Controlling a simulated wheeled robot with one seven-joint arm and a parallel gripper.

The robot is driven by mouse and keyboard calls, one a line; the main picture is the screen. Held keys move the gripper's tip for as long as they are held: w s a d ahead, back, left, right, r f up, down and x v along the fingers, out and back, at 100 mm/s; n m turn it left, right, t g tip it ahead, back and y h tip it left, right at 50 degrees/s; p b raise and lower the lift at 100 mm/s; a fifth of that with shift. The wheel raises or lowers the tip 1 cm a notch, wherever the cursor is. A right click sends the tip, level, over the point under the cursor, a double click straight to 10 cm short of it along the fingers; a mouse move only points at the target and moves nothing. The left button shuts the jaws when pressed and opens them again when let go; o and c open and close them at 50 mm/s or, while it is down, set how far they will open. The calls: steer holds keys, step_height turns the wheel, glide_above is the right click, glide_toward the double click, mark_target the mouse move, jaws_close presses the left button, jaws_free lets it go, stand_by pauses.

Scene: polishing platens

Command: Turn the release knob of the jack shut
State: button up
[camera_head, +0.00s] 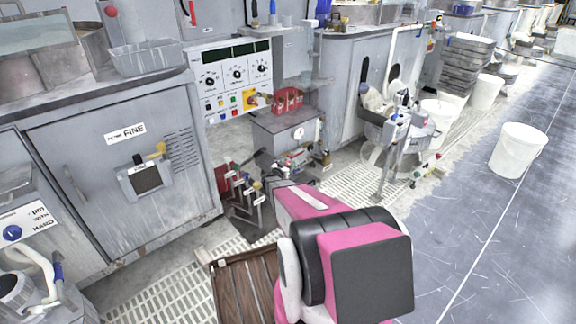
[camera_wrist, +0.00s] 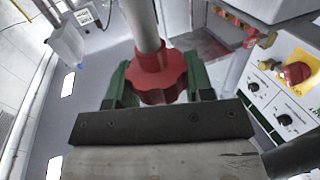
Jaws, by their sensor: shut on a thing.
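The red lobed knob (camera_wrist: 158,68) shows in the middle of the wrist view, on a grey rod that runs up out of the picture. My gripper (camera_wrist: 160,92) has its two green fingers on either side of the knob and is shut on it. The dark gripper body hides the near side of the knob. In the head view my pink and black arm reaches towards the floor area below the control panel, and I cannot make out the knob there.
Red-based levers (camera_head: 246,190) stand left of my arm's end in the head view. A grey box with a round gauge (camera_head: 298,133) stands behind. A wooden slatted pallet (camera_head: 246,286) lies near my arm. White buckets (camera_head: 518,151) stand right; the aisle (camera_head: 480,240) is mostly clear.

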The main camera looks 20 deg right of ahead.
steer(key=shift+m+g+h, duration=0.5)
steer(key=shift+m+g, duration=0.1)
steer(key=shift+g, duration=0.1)
steer(key=o, duration=0.9)
steer(key=v, duration=1.1)
